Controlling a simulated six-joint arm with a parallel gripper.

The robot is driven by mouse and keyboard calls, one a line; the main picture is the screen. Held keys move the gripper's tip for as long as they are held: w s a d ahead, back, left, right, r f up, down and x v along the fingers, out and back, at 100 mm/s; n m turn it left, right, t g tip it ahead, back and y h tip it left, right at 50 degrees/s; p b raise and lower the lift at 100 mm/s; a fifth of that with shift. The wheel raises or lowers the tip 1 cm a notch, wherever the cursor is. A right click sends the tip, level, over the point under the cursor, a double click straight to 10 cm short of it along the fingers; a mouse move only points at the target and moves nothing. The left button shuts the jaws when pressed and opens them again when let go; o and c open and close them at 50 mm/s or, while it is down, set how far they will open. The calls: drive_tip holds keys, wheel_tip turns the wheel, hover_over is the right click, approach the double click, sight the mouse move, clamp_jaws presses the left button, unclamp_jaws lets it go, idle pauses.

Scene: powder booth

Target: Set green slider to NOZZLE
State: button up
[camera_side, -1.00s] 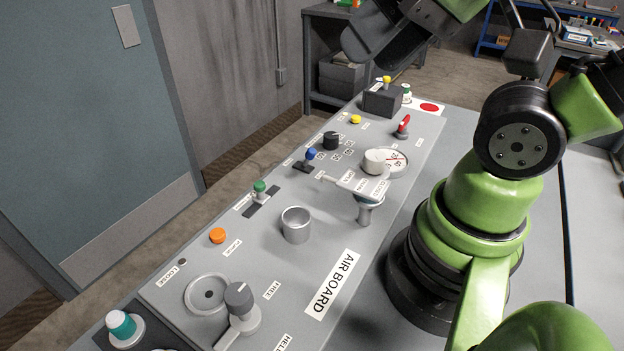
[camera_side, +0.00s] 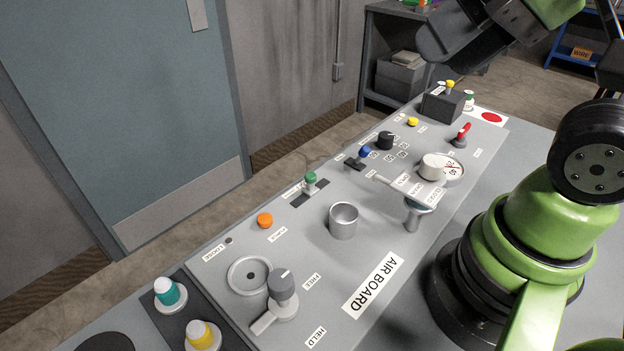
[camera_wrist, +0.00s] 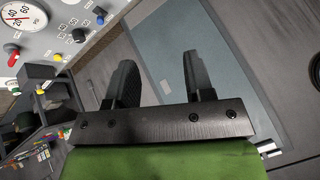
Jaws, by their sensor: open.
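The green slider (camera_side: 310,179) is a small green-topped knob standing in a short dark slot on the grey air board (camera_side: 262,332). A small label lies beside the slot, too small to read, so I cannot tell which setting the slider is at.
A blue slider (camera_side: 364,152) and black knob (camera_side: 385,141) stand beyond the green slider. An orange button (camera_side: 265,220), metal cup (camera_side: 343,221) and grey lever knob (camera_side: 281,285) are nearer.

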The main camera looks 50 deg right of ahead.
drive_tip(key=w+f+m+g, duration=0.2)
drive_tip(key=w+g, duration=0.1)
drive_tip(key=w, duration=0.4)
drive_tip(key=m+g+h, duration=0.2)
drive_tip(key=m+g, duration=0.1)
drive_tip(key=g, duration=0.1)
hover_over(311, 175)
wheel_tip(311, 175, down, 16)
drive_tip(key=shift+r, duration=0.2)
wheel_tip(311, 175, down, 10)
drive_tip(key=shift+f, duration=0.2)
drive_tip(key=shift+c, duration=0.2)
